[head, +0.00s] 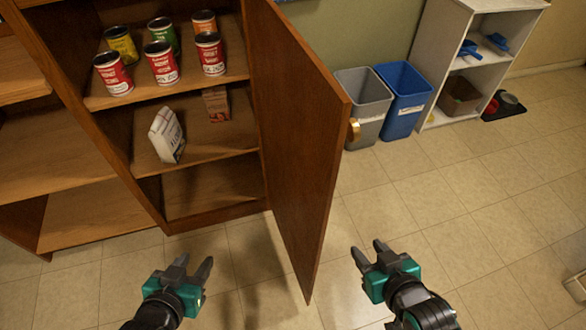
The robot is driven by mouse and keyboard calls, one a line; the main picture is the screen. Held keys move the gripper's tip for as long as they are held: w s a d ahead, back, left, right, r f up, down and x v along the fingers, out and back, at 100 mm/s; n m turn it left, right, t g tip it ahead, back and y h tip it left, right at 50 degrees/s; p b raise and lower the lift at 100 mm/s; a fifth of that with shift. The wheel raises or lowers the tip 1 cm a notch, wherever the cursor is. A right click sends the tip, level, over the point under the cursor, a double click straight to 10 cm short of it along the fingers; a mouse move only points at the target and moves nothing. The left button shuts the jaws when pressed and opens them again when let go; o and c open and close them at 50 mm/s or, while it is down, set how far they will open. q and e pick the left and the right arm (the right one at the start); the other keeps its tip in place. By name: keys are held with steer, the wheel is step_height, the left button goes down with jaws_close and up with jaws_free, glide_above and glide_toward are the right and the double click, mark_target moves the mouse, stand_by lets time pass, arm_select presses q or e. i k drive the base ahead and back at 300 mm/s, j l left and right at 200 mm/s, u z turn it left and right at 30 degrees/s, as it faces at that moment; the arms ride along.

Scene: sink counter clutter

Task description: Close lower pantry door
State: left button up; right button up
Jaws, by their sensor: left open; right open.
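The lower pantry door (295,130) is brown wood and stands wide open, swung out toward me from the right side of the cabinet. A round brass knob (354,129) is on its right-hand face near the outer edge. My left gripper (193,266) is open and empty, in front of the cabinet and left of the door. My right gripper (367,252) is open and empty, to the right of the door's lower outer corner. Neither gripper appears to touch the door.
Several cans (162,62) stand on the upper pantry shelf. A white box (166,134) and a smaller box (216,103) are on the shelf below. A grey bin (364,100) and a blue bin (403,98) stand behind the door at right, beside a white shelf unit (445,70).

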mark_target(303, 112)
steer(key=l+u, duration=0.3)
steer(key=l, duration=0.25)
steer(key=l+u, duration=0.3)
steer(key=l, duration=0.25)
steer(key=k+l+u, duration=0.15)
steer(key=l+u, duration=0.2)
steer(key=l, duration=0.15)
